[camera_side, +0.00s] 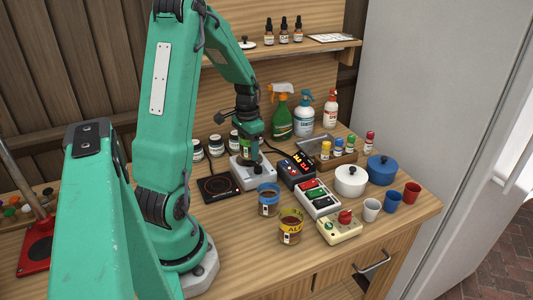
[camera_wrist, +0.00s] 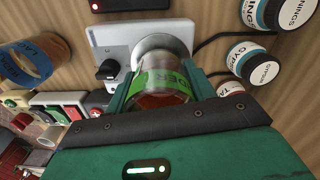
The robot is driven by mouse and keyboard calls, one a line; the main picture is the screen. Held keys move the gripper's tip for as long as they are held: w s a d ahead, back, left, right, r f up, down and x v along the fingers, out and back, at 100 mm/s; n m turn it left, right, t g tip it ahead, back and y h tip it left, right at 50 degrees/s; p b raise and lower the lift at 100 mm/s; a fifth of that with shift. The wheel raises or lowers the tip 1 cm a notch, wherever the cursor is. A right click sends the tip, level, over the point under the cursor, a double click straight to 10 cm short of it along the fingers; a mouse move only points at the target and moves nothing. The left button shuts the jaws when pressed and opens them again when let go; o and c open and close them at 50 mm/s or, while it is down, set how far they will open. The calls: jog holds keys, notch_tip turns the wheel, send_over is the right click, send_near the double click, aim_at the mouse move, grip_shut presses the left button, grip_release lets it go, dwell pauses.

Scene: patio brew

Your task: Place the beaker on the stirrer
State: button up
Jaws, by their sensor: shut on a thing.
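The beaker (camera_wrist: 165,78) has a green label and amber-brown contents. My gripper (camera_wrist: 163,90) is shut on it, with one finger on each side. In the side view the beaker (camera_side: 246,150) is upright between the fingers of my gripper (camera_side: 247,138). The stirrer (camera_side: 250,176) is a pale grey box with a round plate and a black knob. It also shows in the wrist view (camera_wrist: 118,38). The beaker is over the round plate; I cannot tell whether its base touches it.
A blue-labelled beaker (camera_side: 268,201) and a yellow-labelled beaker (camera_side: 290,228) stand in front of the stirrer. A black hot plate (camera_side: 219,188) is left of it, a dark box with displays (camera_side: 296,170) right. Small jars (camera_side: 215,147) stand behind. Bare wood lies at front left.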

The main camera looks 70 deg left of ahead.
jog(key=shift+f, duration=0.6)
jog(key=shift+f, duration=0.15)
jog(key=o, duration=1.1)
jog(key=shift+r, duration=0.2)
notch_tip(320, 180, up, 12)
jog(key=shift+w, duration=0.1)
